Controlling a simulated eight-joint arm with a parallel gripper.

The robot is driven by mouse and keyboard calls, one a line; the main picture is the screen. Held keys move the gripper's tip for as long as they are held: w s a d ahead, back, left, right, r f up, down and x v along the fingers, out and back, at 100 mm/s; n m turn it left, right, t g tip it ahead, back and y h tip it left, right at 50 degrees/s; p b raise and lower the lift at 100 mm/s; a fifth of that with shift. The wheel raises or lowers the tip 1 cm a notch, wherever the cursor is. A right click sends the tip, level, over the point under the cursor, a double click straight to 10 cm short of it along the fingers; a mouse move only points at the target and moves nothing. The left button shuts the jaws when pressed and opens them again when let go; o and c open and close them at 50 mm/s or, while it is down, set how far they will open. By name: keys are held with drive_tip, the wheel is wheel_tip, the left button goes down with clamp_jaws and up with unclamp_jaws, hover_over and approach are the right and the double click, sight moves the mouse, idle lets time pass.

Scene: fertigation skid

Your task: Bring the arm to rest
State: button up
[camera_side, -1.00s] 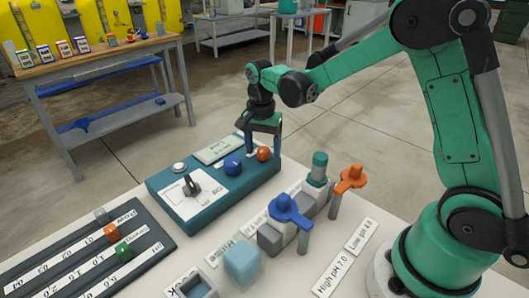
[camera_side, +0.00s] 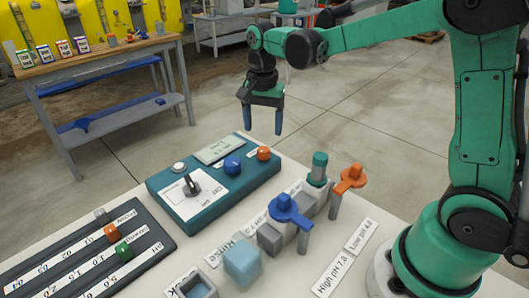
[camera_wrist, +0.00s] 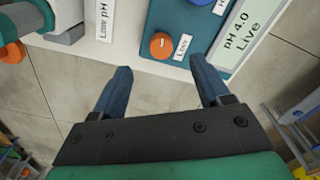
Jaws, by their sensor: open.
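My gripper (camera_side: 262,118) is open and empty, with its fingers pointing down. In the side view it hangs above and behind the far right end of the teal control box (camera_side: 205,208). It also shows in the wrist view (camera_wrist: 165,88), its two blue fingers spread with bare floor between them. The teal box carries an orange knob (camera_side: 264,153), a blue knob (camera_side: 232,165), a black selector (camera_side: 191,187) and a display (camera_side: 218,150). The display (camera_wrist: 243,32) reads "pH 4.0 Live" in the wrist view. My fingers touch nothing.
On the white table stand a blue-handled piece (camera_side: 290,212), an orange-handled piece (camera_side: 350,178), a teal-capped piece (camera_side: 319,168) and a pale blue cube (camera_side: 242,262). A dark slider panel (camera_side: 85,255) lies at left. A workbench (camera_side: 100,55) stands behind. The air around my gripper is clear.

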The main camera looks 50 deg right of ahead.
drive_tip(key=s+a+r+n+t, duration=0.2)
drive_tip(key=s+a+n+t, duration=0.2)
drive_tip(key=s+n+t, duration=0.3)
drive_tip(key=s+n, duration=0.3)
drive_tip(key=n, duration=0.2)
drive_tip(key=shift+r+n, duration=0.15)
drive_tip(key=shift+n, duration=0.15)
